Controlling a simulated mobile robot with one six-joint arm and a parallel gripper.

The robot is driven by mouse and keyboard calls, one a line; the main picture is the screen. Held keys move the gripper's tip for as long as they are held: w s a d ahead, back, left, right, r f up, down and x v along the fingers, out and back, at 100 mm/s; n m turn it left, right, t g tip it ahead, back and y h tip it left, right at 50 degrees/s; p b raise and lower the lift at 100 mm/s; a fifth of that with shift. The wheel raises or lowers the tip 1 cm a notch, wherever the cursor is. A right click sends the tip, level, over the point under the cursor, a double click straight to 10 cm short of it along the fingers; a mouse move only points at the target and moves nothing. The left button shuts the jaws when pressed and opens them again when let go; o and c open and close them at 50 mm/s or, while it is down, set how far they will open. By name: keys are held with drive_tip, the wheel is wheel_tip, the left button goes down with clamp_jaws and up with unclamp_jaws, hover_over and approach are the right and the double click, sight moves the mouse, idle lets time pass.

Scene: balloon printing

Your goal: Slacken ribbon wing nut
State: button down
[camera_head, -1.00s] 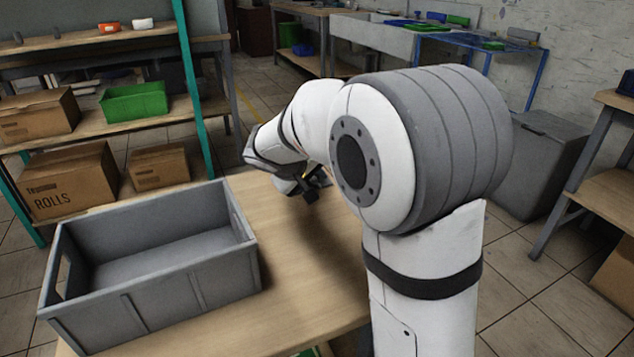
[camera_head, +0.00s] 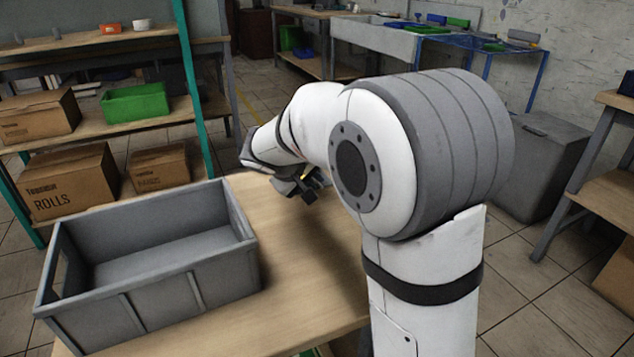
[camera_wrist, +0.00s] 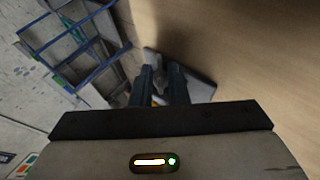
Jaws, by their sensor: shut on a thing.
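My gripper (camera_head: 310,190) is low over the wooden table, at its far side in the head view, partly hidden by my own arm. In the wrist view its two dark fingers (camera_wrist: 160,75) are close together, shut on a small grey piece (camera_wrist: 155,60) that I take to be the wing nut. A flat grey plate (camera_wrist: 200,86) lies under and beside the fingers on the table. The ribbon cannot be made out, and the nut's shape is mostly hidden between the fingers.
A large empty grey crate (camera_head: 195,281) stands on the table (camera_head: 308,290) to the left. Shelves with cardboard boxes (camera_head: 70,180) and a green bin (camera_head: 135,103) stand behind it. The table between crate and arm is clear.

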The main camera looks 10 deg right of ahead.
drive_tip(key=f+h+b, duration=0.1)
drive_tip(key=b, duration=0.2)
drive_tip(key=shift+a+t+b, duration=0.15)
drive_tip(key=shift+t+b, duration=0.15)
drive_tip(key=shift+r+n+h+b, duration=0.3)
drive_tip(key=shift+h+b, duration=0.2)
drive_tip(key=shift+h, duration=0.1)
drive_tip(key=c, duration=1.4)
unclamp_jaws()
drive_tip(key=shift+s+r, duration=0.1)
